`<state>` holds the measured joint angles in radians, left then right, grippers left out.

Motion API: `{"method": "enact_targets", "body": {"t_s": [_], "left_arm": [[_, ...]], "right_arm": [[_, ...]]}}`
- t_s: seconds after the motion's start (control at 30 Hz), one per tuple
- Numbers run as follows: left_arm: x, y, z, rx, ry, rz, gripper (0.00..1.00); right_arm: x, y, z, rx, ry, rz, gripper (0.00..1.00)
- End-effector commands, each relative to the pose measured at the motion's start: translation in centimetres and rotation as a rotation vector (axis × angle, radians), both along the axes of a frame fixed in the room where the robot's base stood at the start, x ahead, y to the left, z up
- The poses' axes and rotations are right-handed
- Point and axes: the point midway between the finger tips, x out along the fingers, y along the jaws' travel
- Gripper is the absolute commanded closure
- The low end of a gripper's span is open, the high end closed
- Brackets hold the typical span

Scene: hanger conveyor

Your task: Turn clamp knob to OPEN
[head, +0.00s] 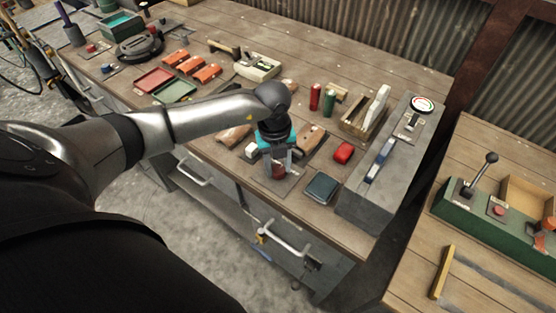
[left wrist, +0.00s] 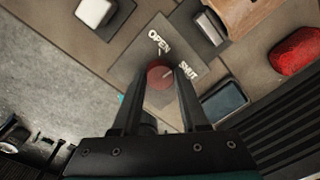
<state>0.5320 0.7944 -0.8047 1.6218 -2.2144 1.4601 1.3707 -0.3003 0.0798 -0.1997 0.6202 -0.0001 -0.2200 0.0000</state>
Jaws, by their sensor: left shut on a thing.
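The red clamp knob (left wrist: 160,76) sits on a dark square plate (left wrist: 137,67) marked OPEN (left wrist: 160,42) and SHUT (left wrist: 188,71). My right gripper is in neither view.
Close by on the bench lie a red rounded part (head: 343,152), a dark green pad (head: 321,187) and a wooden piece (head: 312,138). A grey box (head: 385,170) with a gauge stands to the right. Bare floor lies in front of the bench.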

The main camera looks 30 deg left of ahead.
Motion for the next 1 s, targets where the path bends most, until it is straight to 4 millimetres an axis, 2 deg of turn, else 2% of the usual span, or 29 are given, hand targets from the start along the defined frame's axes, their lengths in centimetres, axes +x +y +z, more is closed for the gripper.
{"method": "enact_targets", "body": {"t_s": [0.6, 1.0], "left_arm": [[0.1, -0.1, 0.4, -0.002, -0.003, 0.578, 1.00], [0.1, -0.1, 0.3, 0.000, -0.004, 0.831, 1.00]], "right_arm": [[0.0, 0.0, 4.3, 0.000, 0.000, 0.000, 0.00], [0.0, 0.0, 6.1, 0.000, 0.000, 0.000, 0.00]]}}
